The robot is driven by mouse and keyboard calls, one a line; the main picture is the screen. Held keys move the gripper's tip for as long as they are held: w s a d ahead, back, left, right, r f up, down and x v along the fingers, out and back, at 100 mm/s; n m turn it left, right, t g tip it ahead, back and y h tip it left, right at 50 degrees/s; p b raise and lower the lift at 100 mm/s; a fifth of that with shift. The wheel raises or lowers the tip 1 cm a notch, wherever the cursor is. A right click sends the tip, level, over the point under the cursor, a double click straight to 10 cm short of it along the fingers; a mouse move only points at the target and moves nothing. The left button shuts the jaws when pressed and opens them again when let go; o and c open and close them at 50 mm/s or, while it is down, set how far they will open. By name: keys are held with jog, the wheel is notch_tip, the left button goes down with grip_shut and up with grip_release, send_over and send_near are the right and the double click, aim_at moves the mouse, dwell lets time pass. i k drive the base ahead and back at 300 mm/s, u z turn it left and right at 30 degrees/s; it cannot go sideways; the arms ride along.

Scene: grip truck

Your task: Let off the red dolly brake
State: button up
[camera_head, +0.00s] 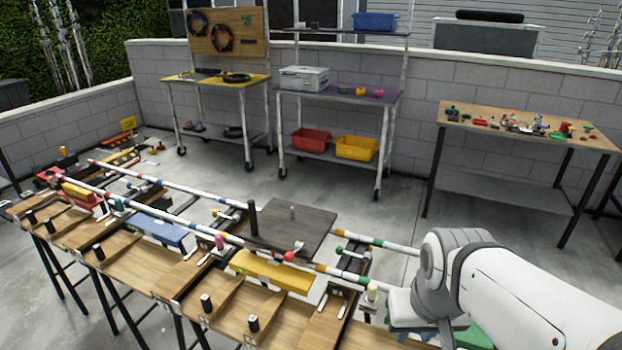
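A dark flat dolly platform (297,226) sits across two striped rails in the middle of the view. A red knob (289,256) shows at its front edge, by the near rail. I cannot tell from its small size how the brake is set. My white arm comes in from the lower right, and its wrist end is near the right end of the rails. The fingers of my gripper cannot be made out, and nothing of mine is seen touching the dolly or the red knob.
A wooden bench (130,270) with dividers runs along the near side of the rails. A yellow block (270,272) and a blue block (155,231) lie beside it. A black post (253,219) stands at the platform's left. Shelves and a wooden table (455,112) stand behind, with clear floor between.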

aim_at(289, 257)
jog(key=z, duration=0.1)
jog(key=k, duration=0.45)
jog(key=u, duration=1.5)
jog(key=k, duration=1.5)
jog(key=z, duration=0.55)
jog(key=i, duration=1.5)
jog(key=z, duration=0.05)
